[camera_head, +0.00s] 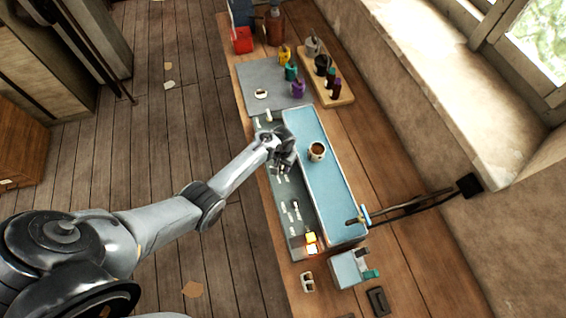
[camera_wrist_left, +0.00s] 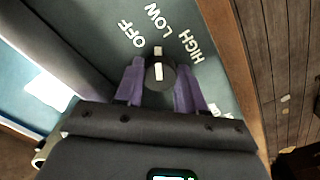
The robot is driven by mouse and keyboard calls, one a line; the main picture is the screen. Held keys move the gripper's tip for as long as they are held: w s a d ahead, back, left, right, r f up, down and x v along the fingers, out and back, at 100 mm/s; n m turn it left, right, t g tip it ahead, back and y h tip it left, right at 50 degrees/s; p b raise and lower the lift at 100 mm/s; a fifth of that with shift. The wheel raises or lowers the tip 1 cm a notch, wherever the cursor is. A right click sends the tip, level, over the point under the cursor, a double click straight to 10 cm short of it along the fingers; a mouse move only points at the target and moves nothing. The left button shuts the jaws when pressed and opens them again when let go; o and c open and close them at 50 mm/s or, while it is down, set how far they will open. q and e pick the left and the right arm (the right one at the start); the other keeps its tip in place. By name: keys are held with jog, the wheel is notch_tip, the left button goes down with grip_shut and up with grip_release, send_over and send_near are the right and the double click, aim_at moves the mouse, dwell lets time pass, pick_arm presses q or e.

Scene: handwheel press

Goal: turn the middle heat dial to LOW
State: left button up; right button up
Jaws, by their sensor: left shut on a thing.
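The middle heat dial (camera_wrist_left: 160,74) is a dark round knob with a white pointer line, in the left wrist view. The labels OFF, LOW and HIGH fan out beyond it on the grey-green panel (camera_wrist_left: 222,85). The pointer line faces straight up the picture, toward LOW. My left gripper (camera_wrist_left: 158,84) has its purple fingers on both sides of the dial and is shut on it. In the head view my left gripper (camera_head: 283,155) is over the dark control strip (camera_head: 284,190) and hides the dial. My right gripper is not in view.
A blue panel (camera_head: 325,195) with a brown-filled cup (camera_head: 317,151) lies right of the strip. A glowing lamp (camera_head: 311,243) is at its near end. Bottles on a wooden tray (camera_head: 340,98) stand farther back.

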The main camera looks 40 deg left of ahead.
pick_arm(q)
jog(key=shift+m, duration=1.3)
jog(key=shift+p, duration=0.3)
jog(key=o, duration=1.1)
jog(key=shift+c, duration=0.2)
jog(key=shift+r, duration=0.1)
jog(key=shift+r, duration=0.3)
notch_tip(320, 180, up, 10)
jog(key=p, duration=0.2)
